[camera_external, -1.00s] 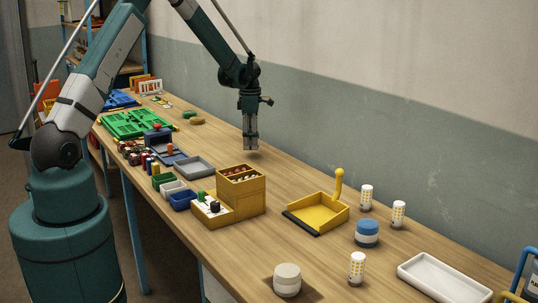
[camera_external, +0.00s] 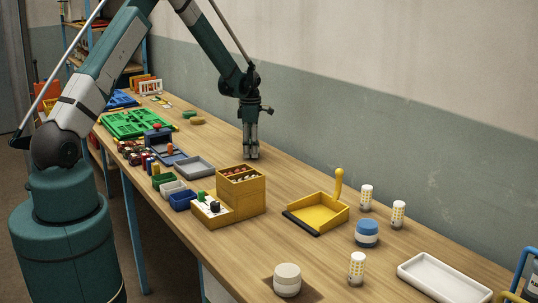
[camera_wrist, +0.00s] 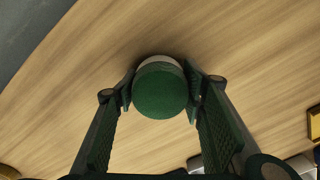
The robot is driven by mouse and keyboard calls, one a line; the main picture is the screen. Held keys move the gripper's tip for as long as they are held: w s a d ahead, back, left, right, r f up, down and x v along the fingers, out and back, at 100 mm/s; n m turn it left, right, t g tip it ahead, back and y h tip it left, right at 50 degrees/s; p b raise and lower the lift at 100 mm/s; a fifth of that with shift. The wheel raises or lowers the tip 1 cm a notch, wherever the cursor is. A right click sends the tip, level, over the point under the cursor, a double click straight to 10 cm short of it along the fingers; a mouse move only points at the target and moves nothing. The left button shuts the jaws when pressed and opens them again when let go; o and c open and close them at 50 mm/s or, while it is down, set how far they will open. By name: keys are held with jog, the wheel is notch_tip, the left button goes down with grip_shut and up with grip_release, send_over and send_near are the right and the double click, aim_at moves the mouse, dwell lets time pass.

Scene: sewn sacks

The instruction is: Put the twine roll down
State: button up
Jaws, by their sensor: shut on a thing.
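My gripper (camera_external: 251,156) is low over the bare wood behind the yellow box, its fingers pointing down. In the wrist view my gripper (camera_wrist: 160,95) is shut on a round roll (camera_wrist: 160,90) with a green top and a pale side, taken to be the twine roll. One finger presses on each side of it. In the outside view the fingers mostly hide the roll. I cannot tell whether its underside touches the table (camera_external: 290,180).
The wood around my gripper is clear. A yellow box (camera_external: 240,190) stands in front of it and a yellow dustpan (camera_external: 318,212) to the right. A blue-and-white roll (camera_external: 367,233), a cream roll (camera_external: 287,280) and a white tray (camera_external: 443,278) are farther right. The wall runs behind.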

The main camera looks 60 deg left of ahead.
jog(key=shift+f, duration=0.2)
jog(key=o, duration=0.9)
jog(key=shift+o, duration=0.2)
jog(key=shift+r, duration=0.2)
jog(key=shift+r+b, duration=0.3)
jog(key=shift+r, duration=5.7)
jog(key=shift+d+r, duration=0.1)
